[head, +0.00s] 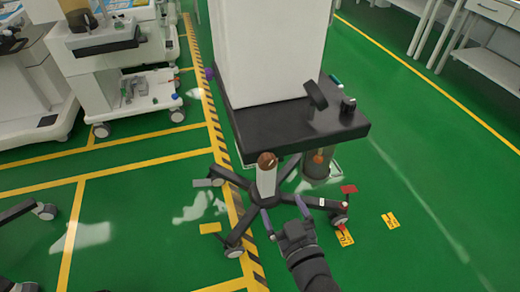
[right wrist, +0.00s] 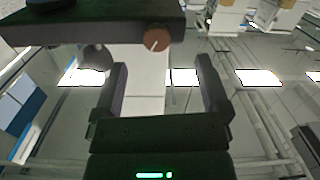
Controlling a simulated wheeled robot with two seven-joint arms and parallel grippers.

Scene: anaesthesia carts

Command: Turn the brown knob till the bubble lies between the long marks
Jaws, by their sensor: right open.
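The brown knob (head: 267,160) sits at the front edge of the cart's black shelf (head: 290,134). In the right wrist view the round brown knob (right wrist: 157,39) shows a pale line on its face. My right gripper (head: 285,212) is open and empty, below and in front of the knob in the head view. In the right wrist view its two fingers (right wrist: 162,64) stand wide apart, with the knob beyond and above their tips, untouched. I cannot make out the bubble or the long marks. My left gripper is not in view.
A tall white cabinet (head: 268,50) stands on the shelf. A black handle-like part (head: 316,95) rises at its right. The cart's wheeled legs (head: 230,178) spread below. Other carts (head: 115,75) stand at upper left. A white bench (head: 490,65) is at upper right.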

